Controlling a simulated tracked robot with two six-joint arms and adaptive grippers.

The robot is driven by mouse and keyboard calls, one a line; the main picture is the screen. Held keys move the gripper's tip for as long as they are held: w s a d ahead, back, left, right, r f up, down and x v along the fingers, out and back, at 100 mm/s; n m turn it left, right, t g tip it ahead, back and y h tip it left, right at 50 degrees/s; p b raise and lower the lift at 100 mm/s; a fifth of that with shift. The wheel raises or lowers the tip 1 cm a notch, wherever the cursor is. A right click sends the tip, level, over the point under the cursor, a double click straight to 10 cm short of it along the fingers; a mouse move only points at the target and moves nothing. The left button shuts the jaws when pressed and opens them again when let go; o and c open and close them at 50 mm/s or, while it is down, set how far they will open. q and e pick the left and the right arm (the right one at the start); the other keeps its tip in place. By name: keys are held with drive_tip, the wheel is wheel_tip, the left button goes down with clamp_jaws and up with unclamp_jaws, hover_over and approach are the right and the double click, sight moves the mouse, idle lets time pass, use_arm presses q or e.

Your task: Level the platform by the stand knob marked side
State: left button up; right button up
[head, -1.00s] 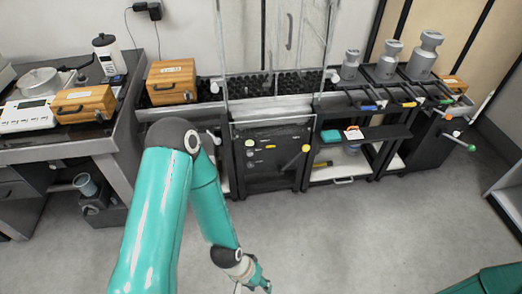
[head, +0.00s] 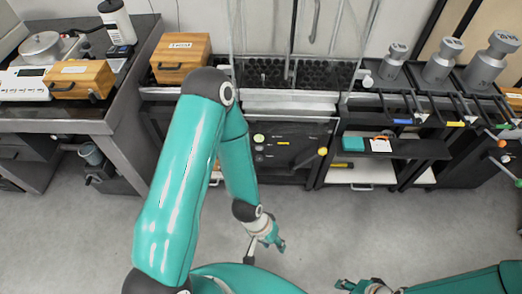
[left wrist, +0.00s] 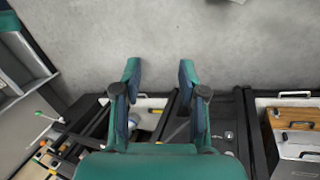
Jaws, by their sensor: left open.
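The stand has a dark front panel (head: 290,160) below a rack platform (head: 290,102) with clear upright panes. A pale green round knob (head: 259,138) sits at the panel's left, with smaller grey knobs below it. A yellow knob (head: 323,151) sits at the right. Markings are too small to read, so I cannot tell which is marked side. My left gripper (head: 271,240) is over the floor in front of the stand, apart from it. In the left wrist view it is open and empty (left wrist: 159,72). My right gripper (head: 352,287) is at the bottom edge, its jaws unclear.
A bench with a wooden box (head: 82,79) and a white scale (head: 22,84) stands left. Another wooden box (head: 180,57) is left of the rack. Grey weights (head: 441,60) stand on the right above rods with coloured ends. The floor (head: 330,220) before the stand is clear.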

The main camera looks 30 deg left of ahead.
use_arm(q)
drive_tip(key=shift+o, duration=1.9)
drive_tip(key=w+a+f+n+t+y+b, duration=0.1)
drive_tip(key=w+a+f+t+b, duration=0.3)
drive_tip(key=w+f+b, duration=0.6)
drive_tip(key=shift+w+a+f+t+y, duration=0.3)
drive_tip(key=shift+w+f+t+y, duration=0.1)
drive_tip(key=shift+f+t+y, duration=0.3)
drive_tip(key=n+t+y+b, duration=0.2)
drive_tip(key=t+y+b, duration=0.8)
drive_tip(key=b, duration=0.9)
approach(259, 149)
drive_tip(key=shift+g+y, duration=0.3)
drive_tip(key=shift+y, duration=0.1)
drive_tip(key=b+x, duration=0.1)
drive_tip(key=x, duration=0.2)
drive_tip(key=b+x, duration=0.1)
drive_tip(key=x, duration=0.2)
drive_tip(key=b+x, duration=0.1)
drive_tip(key=x, duration=0.2)
drive_tip(key=shift+w+d+r, duration=0.15)
drive_tip(key=shift+d, duration=0.25)
